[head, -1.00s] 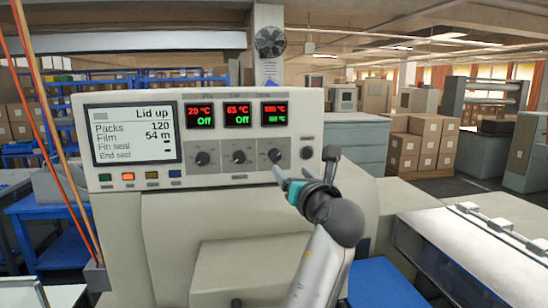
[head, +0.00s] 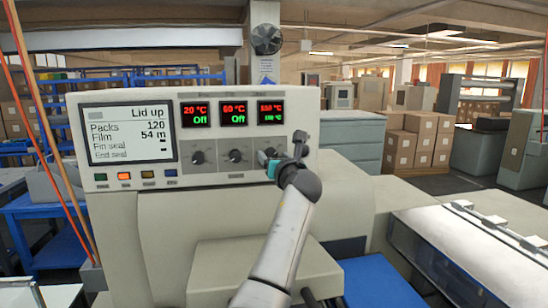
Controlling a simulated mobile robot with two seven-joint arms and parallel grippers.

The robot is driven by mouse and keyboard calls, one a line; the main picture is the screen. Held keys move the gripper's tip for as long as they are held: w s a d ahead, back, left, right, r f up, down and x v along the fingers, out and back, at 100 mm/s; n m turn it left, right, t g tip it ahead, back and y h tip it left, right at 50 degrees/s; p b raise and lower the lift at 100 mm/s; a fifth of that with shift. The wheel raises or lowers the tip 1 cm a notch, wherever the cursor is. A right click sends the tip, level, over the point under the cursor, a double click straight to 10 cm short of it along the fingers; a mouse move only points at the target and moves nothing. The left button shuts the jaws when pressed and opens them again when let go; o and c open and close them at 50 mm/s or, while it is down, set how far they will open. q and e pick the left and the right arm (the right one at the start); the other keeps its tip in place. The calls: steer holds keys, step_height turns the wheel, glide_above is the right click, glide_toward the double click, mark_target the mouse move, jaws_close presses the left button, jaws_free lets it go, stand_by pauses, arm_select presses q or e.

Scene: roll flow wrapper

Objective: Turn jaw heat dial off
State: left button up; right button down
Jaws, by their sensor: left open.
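The cream control panel (head: 296,150) has three dials in a row: a left dial (head: 197,157), a middle dial (head: 235,156) and a third one to the right. The labels are too small to read. The left display (head: 195,114) and middle display (head: 233,113) show green "Off". The right display (head: 271,112) shows a red temperature above a green number. My left gripper (head: 268,162) is open, its fingers pointing at the panel at the third dial, which it hides. I cannot tell whether they touch the dial. My right gripper is not in view.
A screen (head: 128,133) reads "Lid up", with several coloured buttons below it. A cream housing (head: 250,262) juts out beneath the panel. A clear-lidded conveyor section (head: 460,250) stands at the right. Cardboard boxes (head: 415,140) are stacked behind.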

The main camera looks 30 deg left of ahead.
arm_select(q)
steer(key=shift+w+a, duration=0.1)
steer(key=shift+a, duration=0.05)
jaws_close()
stand_by(0.6)
